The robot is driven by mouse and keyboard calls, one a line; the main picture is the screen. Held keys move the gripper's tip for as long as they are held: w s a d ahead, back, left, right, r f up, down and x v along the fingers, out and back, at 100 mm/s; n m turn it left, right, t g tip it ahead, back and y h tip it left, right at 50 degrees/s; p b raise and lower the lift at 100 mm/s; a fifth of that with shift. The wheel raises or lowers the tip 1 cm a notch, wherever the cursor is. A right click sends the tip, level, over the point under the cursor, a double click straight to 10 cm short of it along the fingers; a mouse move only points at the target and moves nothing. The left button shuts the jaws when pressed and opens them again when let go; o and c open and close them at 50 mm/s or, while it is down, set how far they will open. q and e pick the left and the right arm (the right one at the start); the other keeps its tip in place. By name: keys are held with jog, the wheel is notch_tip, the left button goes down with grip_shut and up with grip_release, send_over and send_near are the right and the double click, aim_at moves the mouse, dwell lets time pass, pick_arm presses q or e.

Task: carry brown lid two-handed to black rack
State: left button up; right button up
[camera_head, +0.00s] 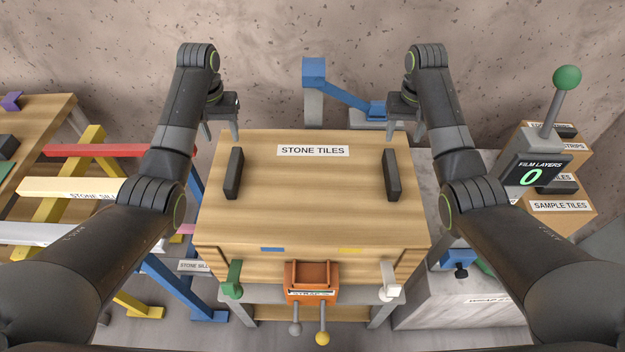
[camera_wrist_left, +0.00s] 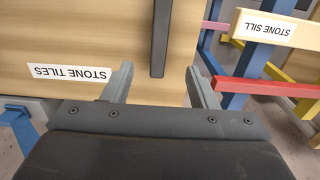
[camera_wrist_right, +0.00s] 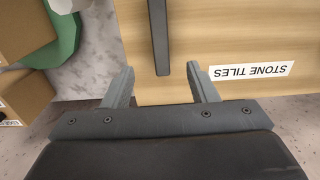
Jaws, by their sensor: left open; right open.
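The brown lid (camera_head: 310,200) is the wood-coloured top of a crate, with a white STONE TILES label and two black bar handles. My left gripper (camera_head: 222,130) is open at the back left of the lid, near the left handle (camera_head: 234,173). In the left wrist view, this handle (camera_wrist_left: 161,40) lines up with the gap between the fingers (camera_wrist_left: 160,82). My right gripper (camera_head: 405,118) is open at the back right, near the right handle (camera_head: 391,175). In the right wrist view, that handle (camera_wrist_right: 158,40) lines up with the finger gap (camera_wrist_right: 162,82). I cannot make out a black rack.
A rack of coloured bars (camera_head: 90,187) stands left of the crate. A blue-armed device (camera_head: 340,92) stands behind it. An orange strap holder (camera_head: 311,280) and green and white clamps are at its front. A FILM LAYERS counter (camera_head: 533,172) and boxes stand at the right.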

aim_at(232, 167)
pick_arm(q)
notch_tip(232, 167, down, 16)
pick_arm(e)
notch_tip(232, 167, down, 16)
jog(key=shift+f, duration=0.1)
pick_arm(q)
grip_shut()
pick_arm(e)
grip_shut()
dwell(0.9)
pick_arm(q)
jog(key=shift+w+r, duration=0.15)
pick_arm(e)
jog(key=shift+w+r, duration=0.1)
jog(key=shift+r, duration=0.15)
